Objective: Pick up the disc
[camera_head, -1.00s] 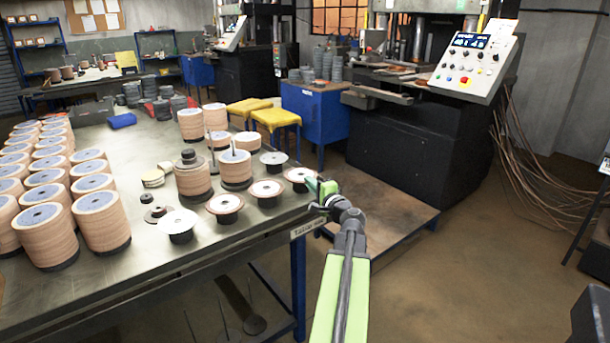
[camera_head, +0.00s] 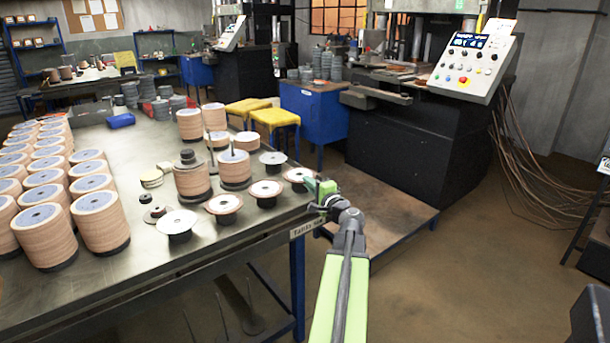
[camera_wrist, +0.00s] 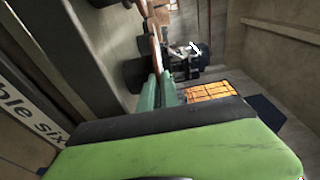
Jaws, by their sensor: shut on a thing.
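The disc (camera_head: 295,174) is a thin brown-rimmed flap disc with a pale centre, on a dark stand near the right corner of the metal table. My gripper (camera_head: 314,184) reaches the disc's right edge from the right side. In the wrist view, the green fingers (camera_wrist: 166,84) are close together, with the disc (camera_wrist: 156,55) seen edge-on between their tips. My gripper is shut on the disc's rim. The disc still appears to be at its stand; I cannot tell whether it is lifted clear.
Other discs on stands (camera_head: 224,204) and (camera_head: 266,189) sit left of my gripper on the metal table (camera_head: 120,275). A white-topped stand (camera_head: 177,221) is nearer. Tall disc stacks (camera_head: 102,221) fill the table's left.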

